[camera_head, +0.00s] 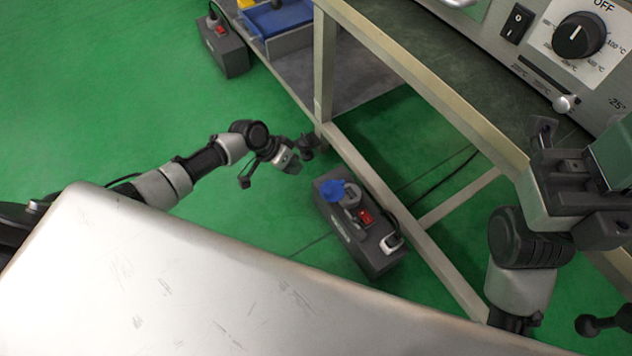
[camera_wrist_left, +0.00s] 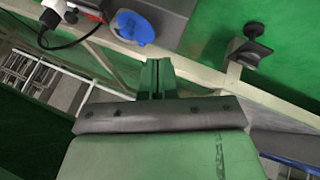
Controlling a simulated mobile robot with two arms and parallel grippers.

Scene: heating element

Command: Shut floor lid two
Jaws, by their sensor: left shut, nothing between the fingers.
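A dark grey floor socket box (camera_head: 362,228) lies on the green floor beside the bench frame. Its blue round lid (camera_head: 332,189) stands open at the far end, beside a grey round socket (camera_head: 351,196). The lid also shows in the left wrist view (camera_wrist_left: 134,27), at the top. My left gripper (camera_head: 289,160) is up and left of the lid in the head view, apart from it. Its green fingers (camera_wrist_left: 156,78) are together with nothing between them. My right gripper (camera_head: 572,185) is at the right edge, and its fingers are not clear.
The metal bench frame (camera_head: 420,85) runs diagonally just right of the box. A white plug (camera_head: 391,242) and a red switch (camera_head: 366,217) are on the box. Another floor box (camera_head: 222,45) stands at upper left. A heater with a dial (camera_head: 579,36) is on the bench.

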